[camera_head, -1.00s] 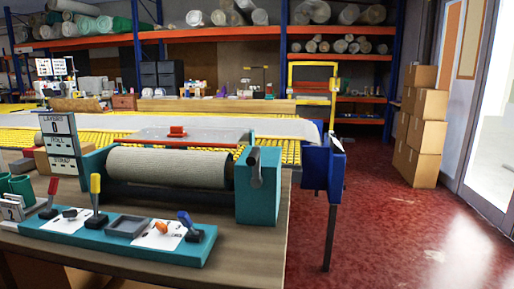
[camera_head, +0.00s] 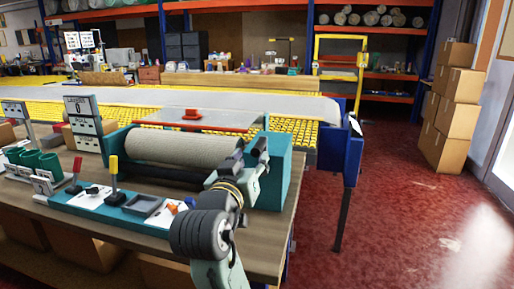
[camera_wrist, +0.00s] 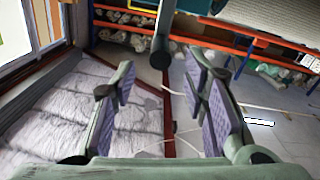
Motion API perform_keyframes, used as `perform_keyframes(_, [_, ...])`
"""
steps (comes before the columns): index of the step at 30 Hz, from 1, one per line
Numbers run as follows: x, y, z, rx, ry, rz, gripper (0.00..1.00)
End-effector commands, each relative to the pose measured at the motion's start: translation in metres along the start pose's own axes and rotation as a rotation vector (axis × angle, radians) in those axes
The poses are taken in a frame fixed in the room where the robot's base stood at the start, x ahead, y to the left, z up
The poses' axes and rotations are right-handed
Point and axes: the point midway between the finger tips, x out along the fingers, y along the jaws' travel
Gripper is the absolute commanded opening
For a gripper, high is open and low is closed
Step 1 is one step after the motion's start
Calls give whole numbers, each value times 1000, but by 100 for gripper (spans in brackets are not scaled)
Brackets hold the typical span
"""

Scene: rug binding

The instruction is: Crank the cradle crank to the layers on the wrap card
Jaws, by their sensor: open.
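The teal cradle (camera_head: 273,180) holds a grey-beige roll (camera_head: 185,148) at the near side of the bench. The dark crank handle shows in the wrist view (camera_wrist: 160,48), ahead of and between the spread fingers, seemingly clear of both. In the head view my arm largely hides it. My gripper (camera_wrist: 161,78) is open and empty; in the head view it (camera_head: 250,160) is by the cradle's right end block. A counter sign (camera_head: 83,110) left of the roll reads LAYERS with what looks like 0. I cannot tell which card is the wrap card.
A teal tool tray (camera_head: 105,205) with knobs and cards lies in front of the cradle. Teal cups (camera_head: 35,160) stand at the left. A yellow roller table (camera_head: 300,135) runs behind. Stacked cartons (camera_head: 450,120) stand at the right; the red floor between is clear.

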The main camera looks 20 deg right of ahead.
Motion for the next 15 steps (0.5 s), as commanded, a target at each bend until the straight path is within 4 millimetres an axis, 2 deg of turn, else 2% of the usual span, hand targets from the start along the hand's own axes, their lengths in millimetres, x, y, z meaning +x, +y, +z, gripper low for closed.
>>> perform_keyframes(3, [23, 1, -1, -1, -3, 2, 40])
perform_keyframes(7, [41, 0, -1, -1, -2, 1, 40])
perform_keyframes(15, [54, -1, 0, 0, 2, -1, 40])
